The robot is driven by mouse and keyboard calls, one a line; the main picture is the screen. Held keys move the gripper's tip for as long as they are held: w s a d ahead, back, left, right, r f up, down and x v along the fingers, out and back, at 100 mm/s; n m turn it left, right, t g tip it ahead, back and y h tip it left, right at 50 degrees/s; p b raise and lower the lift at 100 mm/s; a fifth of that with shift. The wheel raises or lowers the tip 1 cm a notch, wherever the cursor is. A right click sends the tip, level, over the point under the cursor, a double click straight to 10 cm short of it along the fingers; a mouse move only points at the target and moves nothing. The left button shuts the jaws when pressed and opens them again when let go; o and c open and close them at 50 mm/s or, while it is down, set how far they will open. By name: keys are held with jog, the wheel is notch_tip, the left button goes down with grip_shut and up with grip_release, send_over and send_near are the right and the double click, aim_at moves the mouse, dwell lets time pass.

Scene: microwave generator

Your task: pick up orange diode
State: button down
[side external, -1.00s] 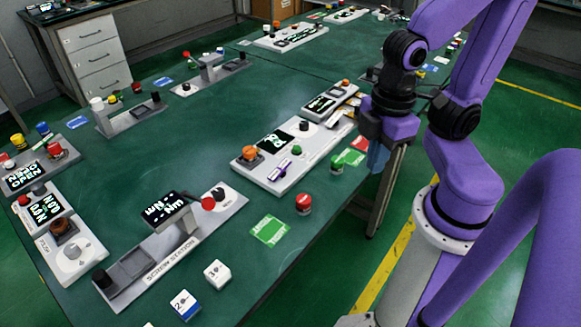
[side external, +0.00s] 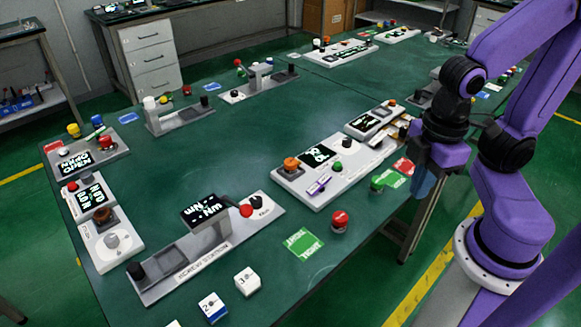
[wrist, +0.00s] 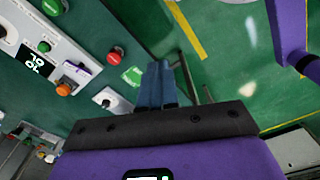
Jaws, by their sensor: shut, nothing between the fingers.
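I cannot surely pick out the orange diode. An orange knob (side external: 291,164) sits on the grey-white panel with a lit screen, left of my gripper. It seems to show in the wrist view as the orange knob (wrist: 63,89) at the left. A smaller orange part (side external: 392,103) is on a farther panel. My gripper (side external: 424,185) hangs at the table's right edge, apart from both. Its blue-grey fingers (wrist: 157,85) are together and empty in the wrist view, pointing over the floor side.
A red button (side external: 339,220) and green card (side external: 302,243) lie near the right edge. A screen station (side external: 205,246) stands in front, with white numbered cubes (side external: 247,281) beside it. The table's green middle (side external: 240,135) is clear.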

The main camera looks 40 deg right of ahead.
jog(key=c, duration=1.8)
grip_release()
jog(key=o, duration=1.3)
jog(key=w+a+r, duration=0.1)
jog(key=w+a, duration=0.3)
jog(key=w, duration=0.5)
jog(key=n, duration=0.4)
send_over(290, 162)
notch_tip(290, 162, down, 4)
notch_tip(290, 162, down, 17)
jog(key=shift+d, duration=0.1)
